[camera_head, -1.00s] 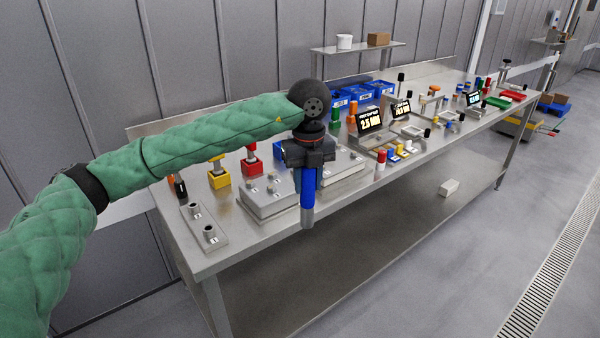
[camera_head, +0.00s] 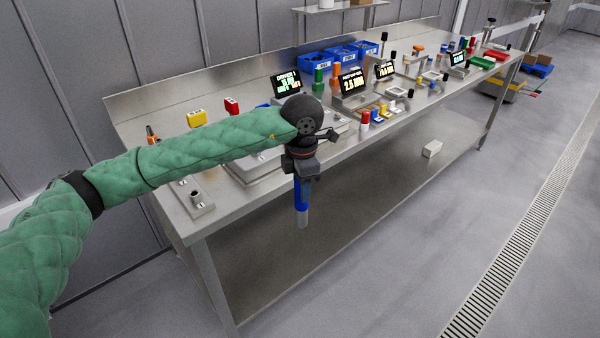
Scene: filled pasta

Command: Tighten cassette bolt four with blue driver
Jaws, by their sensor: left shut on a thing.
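My left gripper (camera_head: 302,178) is shut on the blue driver (camera_head: 302,195), which hangs upright with its pale lower end down. The driver is in front of the bench's near edge in the picture, and its tip appears free. The grey metal cassette (camera_head: 250,172) lies on the bench behind my left forearm and gripper. Much of its top is hidden by them, so its bolts cannot be told apart. My right gripper is not in view.
The steel bench (camera_head: 225,208) runs to the back right. A socket holder (camera_head: 197,200) stands near its left end. The floor in front is clear.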

